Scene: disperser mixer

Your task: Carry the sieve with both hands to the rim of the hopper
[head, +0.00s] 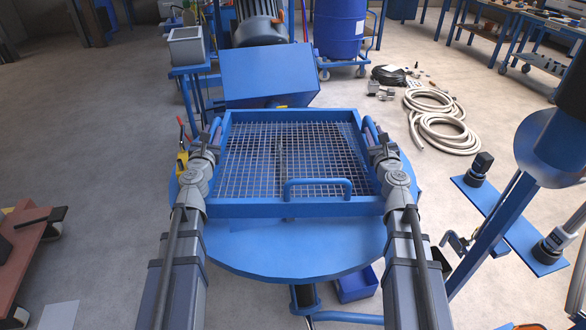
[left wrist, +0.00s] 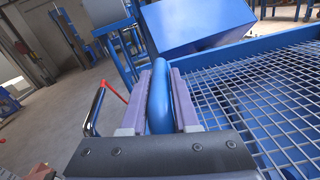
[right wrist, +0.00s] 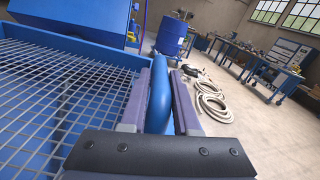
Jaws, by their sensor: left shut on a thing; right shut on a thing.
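The sieve (head: 285,209) is a blue square frame with wire mesh and a front handle. It looks roughly level. My left gripper (head: 213,135) is shut on its left side handle, which shows between the fingers in the left wrist view (left wrist: 159,95). My right gripper (head: 375,135) is shut on the right side handle, also seen in the right wrist view (right wrist: 160,95). A round blue top (head: 290,258) lies beneath the sieve; it may be the hopper, and the sieve hides most of it. I cannot tell whether they touch.
A tilted blue box (head: 267,75) stands just behind the sieve. A grey bin (head: 187,47) is on a stand at the back left. A blue drum (head: 340,28) and coiled hoses (head: 436,118) are farther back. A blue post (head: 495,225) stands at the right.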

